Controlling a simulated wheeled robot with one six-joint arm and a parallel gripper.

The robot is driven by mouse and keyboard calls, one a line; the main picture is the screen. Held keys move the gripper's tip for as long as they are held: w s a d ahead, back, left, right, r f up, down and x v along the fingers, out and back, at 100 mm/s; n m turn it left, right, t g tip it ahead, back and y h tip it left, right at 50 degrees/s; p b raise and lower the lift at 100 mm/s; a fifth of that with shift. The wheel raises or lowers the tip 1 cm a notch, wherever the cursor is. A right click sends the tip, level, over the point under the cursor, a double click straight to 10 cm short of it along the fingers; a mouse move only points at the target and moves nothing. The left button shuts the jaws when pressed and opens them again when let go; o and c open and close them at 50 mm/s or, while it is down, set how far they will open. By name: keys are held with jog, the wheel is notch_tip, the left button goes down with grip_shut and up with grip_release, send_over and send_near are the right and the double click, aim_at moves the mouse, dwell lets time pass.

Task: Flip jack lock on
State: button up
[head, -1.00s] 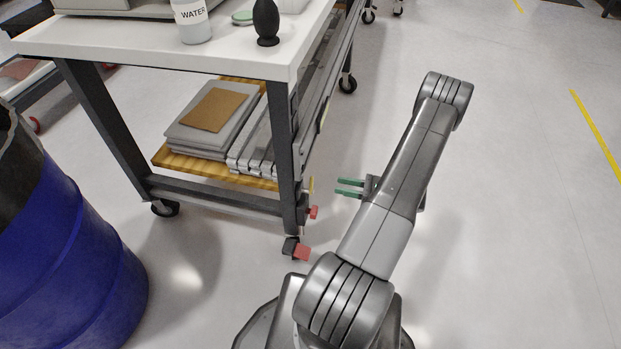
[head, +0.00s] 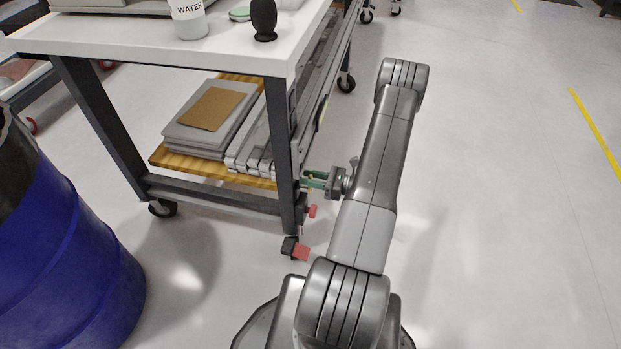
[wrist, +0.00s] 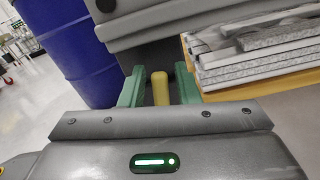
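A small upright yellow handle (wrist: 160,88), which looks like the jack lock's lever, shows in the wrist view. It stands between the two green fingers of my gripper (wrist: 159,88), with a gap visible on each side. In the head view my gripper (head: 311,179) reaches left to the outer side of the cart's near right leg. The yellow handle is mostly hidden by the fingers there. Below it on the leg are a red knob (head: 312,211) and a red pedal (head: 301,254) at the caster.
The white-topped cart (head: 150,40) carries a water bottle (head: 188,20) and a black bulb-shaped object (head: 264,20). Its wooden lower shelf (head: 190,165) holds grey sheets and metal bars. A blue drum (head: 70,260) stands at left. Floor to the right is clear.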

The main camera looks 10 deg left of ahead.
grip_shut()
jog(key=shift+s+f+n+b, duration=0.1)
jog(key=shift+s+n+b, duration=0.2)
jog(key=shift+n+b, duration=0.45)
jog(key=shift+s+n, duration=0.2)
jog(key=shift+n, duration=0.25)
jog(key=shift+o, duration=1.2)
grip_release()
jog(key=shift+d, duration=0.1)
jog(key=d+p, duration=0.1)
jog(key=d, duration=1.2)
jog(key=shift+s+d+p, duration=0.25)
jog(key=shift+d+p, duration=0.05)
